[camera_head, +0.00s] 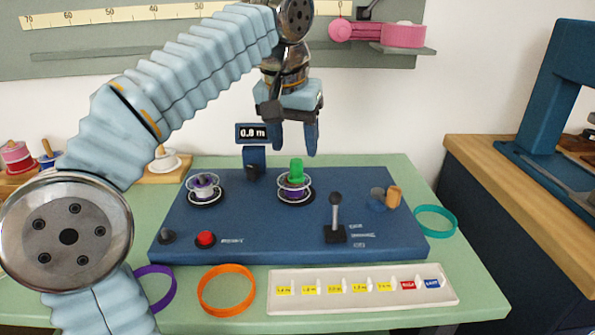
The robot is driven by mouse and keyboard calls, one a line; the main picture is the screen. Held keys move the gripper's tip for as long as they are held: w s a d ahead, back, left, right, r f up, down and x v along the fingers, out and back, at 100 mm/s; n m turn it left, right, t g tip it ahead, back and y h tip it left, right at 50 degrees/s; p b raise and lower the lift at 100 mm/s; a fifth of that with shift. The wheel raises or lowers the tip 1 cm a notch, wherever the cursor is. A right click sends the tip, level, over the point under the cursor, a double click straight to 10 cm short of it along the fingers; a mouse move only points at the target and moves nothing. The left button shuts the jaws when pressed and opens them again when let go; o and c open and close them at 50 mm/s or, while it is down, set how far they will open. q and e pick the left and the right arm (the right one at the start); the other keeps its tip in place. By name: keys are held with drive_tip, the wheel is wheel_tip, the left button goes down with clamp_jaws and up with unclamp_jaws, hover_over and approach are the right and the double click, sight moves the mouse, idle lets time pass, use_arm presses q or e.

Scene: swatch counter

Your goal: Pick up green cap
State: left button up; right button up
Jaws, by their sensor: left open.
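The green cap (296,168) stands upright on top of a purple spool-like piece (293,187) inside a clear ring, near the back middle of the blue panel (260,230). My left gripper (296,150) hangs above the green cap, pointing down with its two blue fingers apart. Its fingertips look a little higher than the cap, and nothing is between them. Whether they are exactly over the cap in depth I cannot tell. My right gripper does not show.
A second purple piece in a clear ring (204,187) is at left on the panel. A display (252,134), a black lever (335,218), a red button (205,239) and an orange cylinder (393,196) stand around. A white label tray (362,302) and an orange ring (226,290) lie in front.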

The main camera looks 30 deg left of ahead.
sight(296, 161)
use_arm(q)
drive_tip(key=x, duration=0.3)
drive_tip(key=b+x, duration=0.1)
drive_tip(key=x, duration=0.2)
drive_tip(key=shift+w+a, duration=0.2)
drive_tip(key=shift+a, duration=0.05)
drive_tip(key=shift+c, duration=0.3)
clamp_jaws()
